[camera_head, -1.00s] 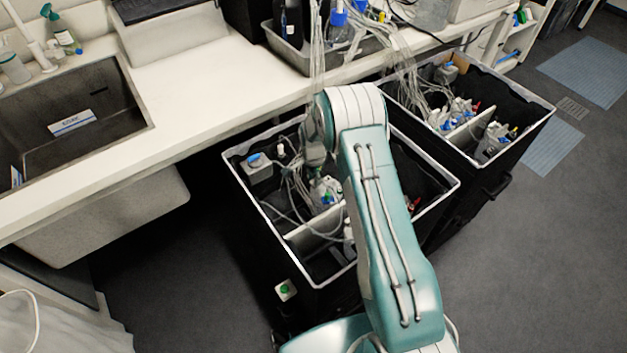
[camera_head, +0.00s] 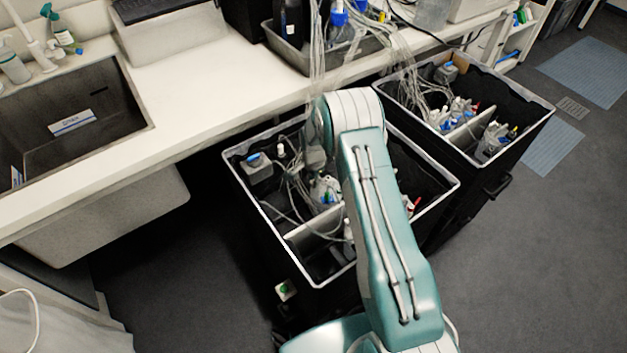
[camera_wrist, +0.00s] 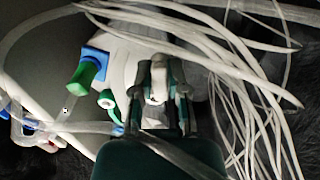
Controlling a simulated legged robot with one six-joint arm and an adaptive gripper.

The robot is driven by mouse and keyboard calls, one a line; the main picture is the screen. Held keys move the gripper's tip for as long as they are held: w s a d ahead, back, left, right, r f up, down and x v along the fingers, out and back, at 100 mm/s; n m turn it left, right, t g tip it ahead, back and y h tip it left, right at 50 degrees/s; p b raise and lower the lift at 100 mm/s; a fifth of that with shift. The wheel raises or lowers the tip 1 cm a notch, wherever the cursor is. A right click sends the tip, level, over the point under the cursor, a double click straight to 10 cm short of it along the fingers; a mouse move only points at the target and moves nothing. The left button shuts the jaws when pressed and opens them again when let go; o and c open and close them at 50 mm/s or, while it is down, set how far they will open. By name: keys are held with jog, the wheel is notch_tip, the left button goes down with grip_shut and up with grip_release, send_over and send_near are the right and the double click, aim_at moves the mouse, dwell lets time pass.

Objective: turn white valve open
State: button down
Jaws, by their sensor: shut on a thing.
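In the wrist view, my gripper (camera_wrist: 159,98) reaches in from the bottom, with one finger on each side of the white valve (camera_wrist: 156,84). The fingers are shut on it. The valve sits on a pale body among tubes, and its lower part is partly hidden by the gripper. In the head view, my arm bends down into the nearer black bin (camera_head: 264,216), and the fingers and white valve cannot be made out there.
A green handle on a blue base (camera_wrist: 88,70) stands left of the fingers. White tubes (camera_wrist: 235,65) arch close above and right of the gripper. A second black bin (camera_head: 540,125) stands to the right. The counter (camera_head: 190,90) and sink (camera_head: 70,90) lie behind and left.

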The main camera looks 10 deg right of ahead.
jog(key=n, duration=0.9)
jog(key=shift+d, duration=0.15)
jog(key=n, duration=0.4)
jog(key=shift+d, duration=0.1)
jog(key=shift+n, duration=2.2)
jog(key=c, duration=0.9)
grip_release()
notch_tip(320, 180, up, 12)
jog(key=shift+f, duration=0.1)
